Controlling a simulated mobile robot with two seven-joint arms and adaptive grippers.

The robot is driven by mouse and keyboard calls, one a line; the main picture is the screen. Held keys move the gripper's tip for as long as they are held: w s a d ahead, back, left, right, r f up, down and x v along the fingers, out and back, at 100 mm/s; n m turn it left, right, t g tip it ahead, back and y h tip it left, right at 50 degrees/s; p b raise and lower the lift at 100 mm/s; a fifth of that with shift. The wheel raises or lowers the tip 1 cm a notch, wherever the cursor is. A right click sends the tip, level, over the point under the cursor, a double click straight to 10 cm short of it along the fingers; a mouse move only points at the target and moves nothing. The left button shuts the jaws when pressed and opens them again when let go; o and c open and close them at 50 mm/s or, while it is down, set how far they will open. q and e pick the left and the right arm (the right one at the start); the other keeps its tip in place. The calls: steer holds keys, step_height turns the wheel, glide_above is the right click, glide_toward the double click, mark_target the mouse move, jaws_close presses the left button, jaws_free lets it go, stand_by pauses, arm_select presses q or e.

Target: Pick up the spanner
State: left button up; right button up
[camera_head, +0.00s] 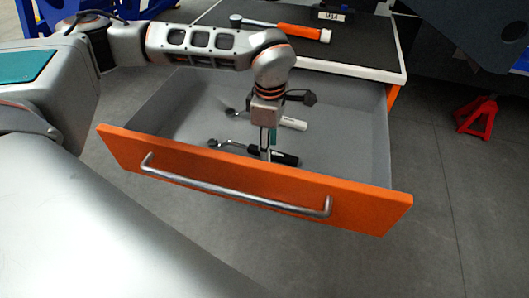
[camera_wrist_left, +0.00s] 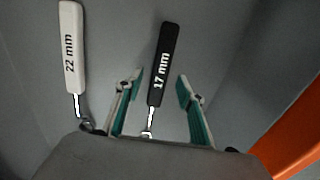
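A spanner with a black handle marked "17 mm" (camera_head: 285,158) lies in the open drawer, and it also shows in the left wrist view (camera_wrist_left: 164,62). A second spanner with a white handle marked "22 mm" (camera_head: 293,123) lies behind it, and it shows at the left of the wrist view (camera_wrist_left: 71,50). My left gripper (camera_head: 267,148) points down into the drawer over the black spanner. In the wrist view its teal-padded fingers (camera_wrist_left: 160,80) are apart, one on each side of the black handle, with gaps showing. The black spanner's metal end is partly hidden there. My right gripper is not in view.
The grey drawer has an orange front (camera_head: 250,180) with a metal handle (camera_head: 235,190), close in front of my left gripper. A hammer with an orange handle (camera_head: 298,31) lies on the dark cabinet top (camera_head: 355,52). A red stand (camera_head: 477,116) is on the floor at right.

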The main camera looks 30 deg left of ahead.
arm_select(q)
steer(key=shift+w+f, duration=0.1)
steer(key=shift+f, duration=0.5)
jaws_close()
steer(key=shift+r, duration=0.15)
steer(key=shift+r, duration=0.55)
step_height(320, 180, up, 19)
steer(key=p, duration=0.1)
steer(key=shift+p, duration=0.35)
steer(key=shift+f, duration=0.1)
